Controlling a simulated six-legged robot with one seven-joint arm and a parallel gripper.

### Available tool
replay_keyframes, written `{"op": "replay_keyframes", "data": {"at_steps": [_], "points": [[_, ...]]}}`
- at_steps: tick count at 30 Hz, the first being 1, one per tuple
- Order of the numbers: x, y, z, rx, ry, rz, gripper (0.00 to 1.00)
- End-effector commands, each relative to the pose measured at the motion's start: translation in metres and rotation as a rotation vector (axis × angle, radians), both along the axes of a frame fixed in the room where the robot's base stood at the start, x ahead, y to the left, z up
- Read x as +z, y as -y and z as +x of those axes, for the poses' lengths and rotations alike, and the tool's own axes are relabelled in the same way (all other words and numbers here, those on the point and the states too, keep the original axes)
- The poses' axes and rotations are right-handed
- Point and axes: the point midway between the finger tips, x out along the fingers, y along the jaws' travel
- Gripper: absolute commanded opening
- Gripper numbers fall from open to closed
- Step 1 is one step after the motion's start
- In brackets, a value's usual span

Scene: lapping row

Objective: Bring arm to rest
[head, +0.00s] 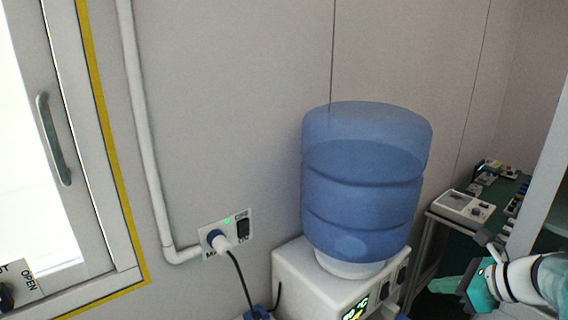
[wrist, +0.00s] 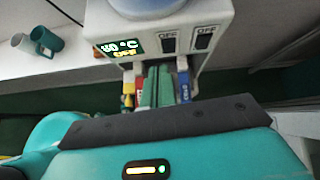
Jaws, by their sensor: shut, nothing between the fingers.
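My arm reaches in from the right edge of the head view. My gripper (head: 432,286) is teal with green fingers, and it points left, to the right of the white water dispenser (head: 306,276). In the wrist view my gripper (wrist: 157,70) shows as two green fingers side by side, shut and empty. Behind them is the front of the dispenser (wrist: 215,22), with a red-and-yellow tap (wrist: 128,88) on the left and a blue tap (wrist: 184,80) on the right. I cannot tell whether the fingers touch the dispenser.
A blue water bottle (head: 365,185) stands on the dispenser. A plug sits in a wall socket (head: 228,233). A door or window (head: 45,150) with a handle is at left. A bench with instruments (head: 463,207) is at right. Two mugs, one teal (wrist: 46,42), stand on a white surface.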

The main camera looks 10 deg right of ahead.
Motion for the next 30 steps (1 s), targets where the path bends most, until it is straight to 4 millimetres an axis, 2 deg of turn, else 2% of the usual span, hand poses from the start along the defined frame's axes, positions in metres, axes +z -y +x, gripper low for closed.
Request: {"op": "replay_keyframes", "data": {"at_steps": [5, 9, 12, 15, 18, 21, 25, 30], "points": [[0.007, -0.081, -0.006, 0.403, 0.056, -0.31, 0.0], [0.009, -0.144, -0.027, 0.833, 0.143, -0.649, 0.0], [0.009, -0.178, -0.044, 1.138, 0.223, -0.896, 0.0], [0.011, -0.203, -0.062, 1.439, 0.311, -1.149, 0.0], [0.013, -0.22, -0.076, 1.699, 0.389, -1.377, 0.0], [0.016, -0.229, -0.085, 1.882, 0.442, -1.547, 0.0], [0.018, -0.233, -0.089, 1.991, 0.468, -1.652, 0.0], [0.018, -0.233, -0.09, 1.999, 0.469, -1.66, 0.0]]}}
